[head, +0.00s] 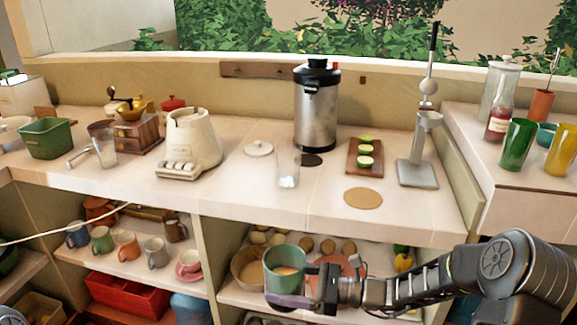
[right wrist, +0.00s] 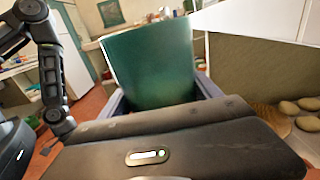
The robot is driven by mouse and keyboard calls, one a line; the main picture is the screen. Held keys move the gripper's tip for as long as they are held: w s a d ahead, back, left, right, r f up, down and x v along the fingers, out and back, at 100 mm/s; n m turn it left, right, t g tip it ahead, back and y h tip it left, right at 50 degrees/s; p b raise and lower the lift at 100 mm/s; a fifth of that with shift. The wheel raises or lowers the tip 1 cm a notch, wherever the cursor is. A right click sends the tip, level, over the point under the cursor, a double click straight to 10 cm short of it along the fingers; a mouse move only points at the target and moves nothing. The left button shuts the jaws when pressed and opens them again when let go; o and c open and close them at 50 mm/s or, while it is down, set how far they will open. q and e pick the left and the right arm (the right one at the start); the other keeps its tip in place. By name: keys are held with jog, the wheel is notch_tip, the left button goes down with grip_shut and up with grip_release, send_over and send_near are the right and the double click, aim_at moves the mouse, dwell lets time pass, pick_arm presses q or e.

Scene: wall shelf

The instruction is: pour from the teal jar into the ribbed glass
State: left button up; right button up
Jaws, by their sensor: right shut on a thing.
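The teal jar (head: 284,266) is in my right gripper (head: 298,291), roughly upright, with tan-orange contents showing inside its open top. It is in front of the lower shelf, below the counter's front edge. In the right wrist view the jar (right wrist: 150,65) fills the space between the fingers. A tall clear glass (head: 288,166) with white pieces at its bottom stands on the counter, above and apart from the jar. It looks like the ribbed glass, but ribs are too fine to make out. My left gripper is not seen.
The counter edge (head: 330,215) lies between jar and glass. A steel urn (head: 316,115) stands behind the glass, a cork mat (head: 363,198) to its right, a cream appliance (head: 190,145) to its left. Bread rolls (head: 348,247) sit on the shelf behind the jar.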

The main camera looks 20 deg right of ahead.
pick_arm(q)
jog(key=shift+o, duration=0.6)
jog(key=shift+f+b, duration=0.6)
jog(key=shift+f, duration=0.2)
pick_arm(e)
jog(key=w+r+m+t+h, duration=0.1)
jog(key=w+r+t, duration=0.1)
jog(key=w+r, duration=1.2)
notch_tip(320, 180, up, 3)
jog(key=shift+w+f+m, duration=0.1)
jog(key=shift+w+m, duration=0.2)
jog(key=shift+m, duration=0.1)
